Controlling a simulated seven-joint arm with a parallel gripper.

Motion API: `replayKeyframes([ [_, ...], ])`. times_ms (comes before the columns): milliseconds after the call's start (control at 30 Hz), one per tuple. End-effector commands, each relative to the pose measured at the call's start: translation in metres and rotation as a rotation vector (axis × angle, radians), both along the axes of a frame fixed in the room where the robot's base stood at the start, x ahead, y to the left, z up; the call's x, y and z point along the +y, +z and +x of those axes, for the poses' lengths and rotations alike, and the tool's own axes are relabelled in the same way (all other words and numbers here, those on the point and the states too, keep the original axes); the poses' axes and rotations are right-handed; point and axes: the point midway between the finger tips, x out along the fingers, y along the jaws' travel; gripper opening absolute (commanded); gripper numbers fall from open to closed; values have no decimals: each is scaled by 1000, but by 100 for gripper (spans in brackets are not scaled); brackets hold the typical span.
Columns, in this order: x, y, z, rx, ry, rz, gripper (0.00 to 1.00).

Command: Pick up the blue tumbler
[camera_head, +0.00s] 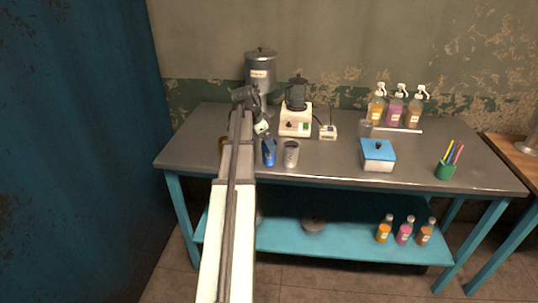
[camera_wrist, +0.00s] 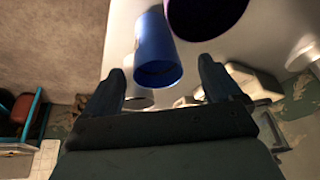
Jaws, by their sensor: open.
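The blue tumbler (camera_head: 268,152) stands upright near the front edge of the grey table, just right of my arm. In the wrist view the blue tumbler (camera_wrist: 157,50) shows ahead of my gripper (camera_wrist: 160,72), lined up with the gap between the fingers. My gripper is open and holds nothing. I cannot tell the exact gap between fingertips and tumbler.
A grey metal cup (camera_head: 290,153) stands close to the tumbler's right. Behind are a white blender (camera_head: 296,120) and a steel canister (camera_head: 261,72). A blue-lidded box (camera_head: 377,155) and a green pen cup (camera_head: 446,170) are further right. The table between cup and box is clear.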

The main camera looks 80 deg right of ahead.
Motion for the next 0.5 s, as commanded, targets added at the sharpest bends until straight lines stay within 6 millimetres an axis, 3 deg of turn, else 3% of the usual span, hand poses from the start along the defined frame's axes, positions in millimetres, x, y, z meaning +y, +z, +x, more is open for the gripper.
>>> replayKeyframes([
  [167,-2,-8,-4,0,-1,2,91],
  [500,-12,-43,-19,1,0,1,91],
])
